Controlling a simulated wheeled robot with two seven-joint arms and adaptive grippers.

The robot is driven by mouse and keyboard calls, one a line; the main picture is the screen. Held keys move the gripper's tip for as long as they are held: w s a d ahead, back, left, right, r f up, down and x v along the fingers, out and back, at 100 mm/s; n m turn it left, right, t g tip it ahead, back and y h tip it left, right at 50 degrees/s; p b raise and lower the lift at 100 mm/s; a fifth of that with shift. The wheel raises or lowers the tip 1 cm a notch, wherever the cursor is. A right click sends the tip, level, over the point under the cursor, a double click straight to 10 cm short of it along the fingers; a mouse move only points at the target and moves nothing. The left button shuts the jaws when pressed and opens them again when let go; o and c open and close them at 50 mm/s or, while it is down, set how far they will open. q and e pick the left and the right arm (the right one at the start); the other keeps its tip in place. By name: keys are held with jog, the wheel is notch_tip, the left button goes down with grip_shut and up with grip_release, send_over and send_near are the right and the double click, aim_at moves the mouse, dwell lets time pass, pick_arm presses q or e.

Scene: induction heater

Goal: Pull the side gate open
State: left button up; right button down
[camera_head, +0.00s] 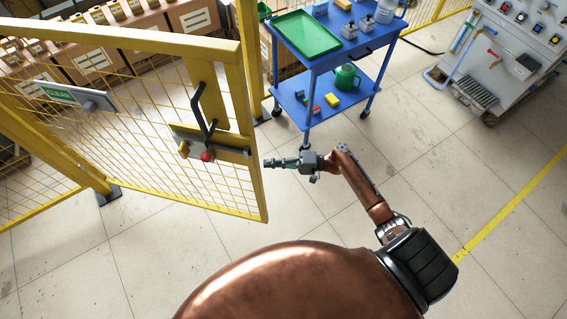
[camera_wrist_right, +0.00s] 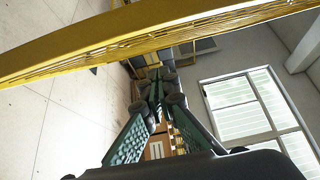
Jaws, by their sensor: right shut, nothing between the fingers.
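The side gate (camera_head: 254,165) is a yellow frame with wire mesh, on the left of the head view. Its free edge stands nearer to me than the yellow post (camera_head: 254,75) behind it, so it looks partly open. It carries a black handle (camera_head: 204,110) and a latch plate with a red knob (camera_head: 206,156). My right gripper (camera_head: 268,163) is shut and empty, just right of the gate's free edge, pointing left at it. I cannot tell whether it touches. In the wrist view a yellow bar (camera_wrist_right: 140,38) crosses above the fingers (camera_wrist_right: 156,85). My left gripper is out of view.
A blue cart (camera_head: 330,58) with a green tray (camera_head: 306,35) stands behind the gripper. A grey machine (camera_head: 510,55) is at the upper right. Shelves with boxes (camera_head: 85,65) stand behind the gate.

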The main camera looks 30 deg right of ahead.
pick_arm(q)
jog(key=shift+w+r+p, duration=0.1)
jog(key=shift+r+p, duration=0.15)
jog(key=shift+p, duration=0.05)
pick_arm(e)
jog(key=s+a, duration=0.2)
jog(key=a, duration=0.1)
jog(key=shift+s+a, duration=0.2)
jog(key=shift+a, duration=0.1)
